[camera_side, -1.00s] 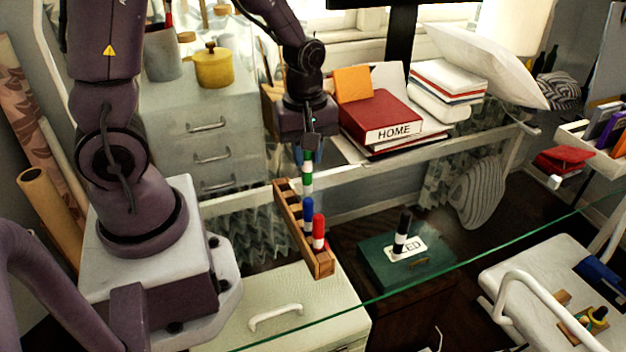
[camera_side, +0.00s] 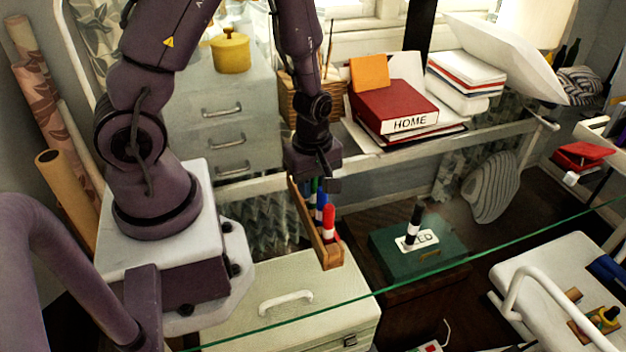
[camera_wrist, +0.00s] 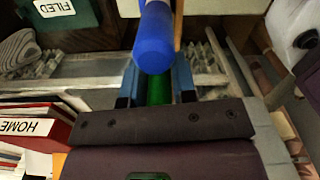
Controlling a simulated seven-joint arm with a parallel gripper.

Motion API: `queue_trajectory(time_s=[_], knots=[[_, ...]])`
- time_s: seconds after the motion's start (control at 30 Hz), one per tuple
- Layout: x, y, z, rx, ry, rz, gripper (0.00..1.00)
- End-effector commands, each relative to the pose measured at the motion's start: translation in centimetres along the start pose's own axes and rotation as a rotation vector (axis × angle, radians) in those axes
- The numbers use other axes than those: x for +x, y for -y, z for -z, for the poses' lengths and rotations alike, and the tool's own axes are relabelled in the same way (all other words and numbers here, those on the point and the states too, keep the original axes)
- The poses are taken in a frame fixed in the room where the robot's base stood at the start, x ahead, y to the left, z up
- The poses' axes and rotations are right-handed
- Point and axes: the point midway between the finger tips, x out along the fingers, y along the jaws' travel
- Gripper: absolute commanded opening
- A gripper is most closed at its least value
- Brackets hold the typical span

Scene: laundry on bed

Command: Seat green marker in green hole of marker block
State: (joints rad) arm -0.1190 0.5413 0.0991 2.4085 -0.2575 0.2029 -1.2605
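The wooden marker block (camera_side: 328,250) stands on the white cabinet in the side view. A red marker (camera_side: 329,222) and a blue marker (camera_side: 321,206) stand upright in it. The green marker (camera_side: 313,186) is at the block's far part, behind the blue one; its lower end is hidden, so I cannot tell how deep it sits. My gripper (camera_side: 314,180) is low over that part. In the wrist view, the green marker (camera_wrist: 158,92) is between my fingers, which look shut on it, and the blue marker (camera_wrist: 153,45) stands just beyond. The green hole is hidden.
A black marker (camera_side: 414,222) stands on a green box labelled FILED (camera_side: 385,247), right of the block. A red binder labelled HOME (camera_side: 395,105) lies behind to the right. A glass edge (camera_side: 420,277) crosses the foreground.

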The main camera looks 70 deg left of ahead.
Motion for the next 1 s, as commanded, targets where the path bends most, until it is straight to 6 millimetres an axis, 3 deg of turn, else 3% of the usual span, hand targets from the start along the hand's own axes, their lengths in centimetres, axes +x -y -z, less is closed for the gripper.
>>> queue_trajectory(time_s=[0.1,0.47,1.0], knots=[[0.0,-0.1,0.0,0.000,0.000,-0.002,0.45],[-0.7,-0.2,0.0,0.001,-0.002,-0.006,0.45],[-10.0,-0.2,-0.1,0.003,0.001,-0.009,0.45]])
